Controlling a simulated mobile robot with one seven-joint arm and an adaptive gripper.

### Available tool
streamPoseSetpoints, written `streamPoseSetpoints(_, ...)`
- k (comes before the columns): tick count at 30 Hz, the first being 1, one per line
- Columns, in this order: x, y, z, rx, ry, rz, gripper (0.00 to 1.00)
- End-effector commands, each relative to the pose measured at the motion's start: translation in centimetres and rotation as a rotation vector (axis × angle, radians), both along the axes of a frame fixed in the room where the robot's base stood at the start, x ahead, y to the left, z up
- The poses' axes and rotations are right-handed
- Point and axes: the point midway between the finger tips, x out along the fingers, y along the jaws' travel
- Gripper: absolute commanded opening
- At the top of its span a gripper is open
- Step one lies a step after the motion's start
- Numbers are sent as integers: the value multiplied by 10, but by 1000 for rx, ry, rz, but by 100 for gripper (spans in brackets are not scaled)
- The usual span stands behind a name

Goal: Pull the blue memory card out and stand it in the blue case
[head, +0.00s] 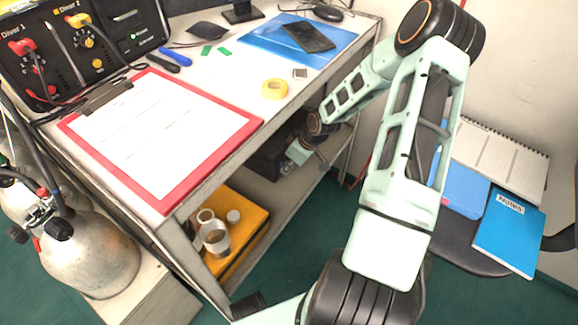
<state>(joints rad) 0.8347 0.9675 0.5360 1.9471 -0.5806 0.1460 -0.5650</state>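I cannot make out the blue memory card or a blue case for it in this head view. A dark air panel (85,45) with red and yellow connectors stands at the table's back left; a small unit (135,38) with a green light is set in its right part. My gripper (298,153) is at the end of the pale green arm, low beside the table's right edge and in front of the lower shelf. It is small and partly turned away, so its fingers do not show clearly, and I see nothing held.
A red clipboard (240,132) covers the table's front. Behind it lie yellow tape (275,89), a blue mat (262,38) with a black phone (309,37), and small green pieces (224,51). Gas cylinders (90,255) stand left. A chair with notebooks (510,232) is right.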

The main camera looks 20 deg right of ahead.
Motion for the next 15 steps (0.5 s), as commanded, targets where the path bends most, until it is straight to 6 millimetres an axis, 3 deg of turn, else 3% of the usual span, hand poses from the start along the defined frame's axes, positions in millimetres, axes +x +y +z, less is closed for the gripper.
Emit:
streamPoseSetpoints(3, 0, 0, 0, 0, 0, 0, 0)
streamPoseSetpoints(6, 0, 0, 0, 0, 0, 0, 0)
streamPoseSetpoints(7, 0, 0, 0, 0, 0, 0, 5)
streamPoseSetpoints(9, 0, 0, 0, 0, 0, 0, 0)
streamPoseSetpoints(15, 0, 0, 0, 0, 0, 0, 0)
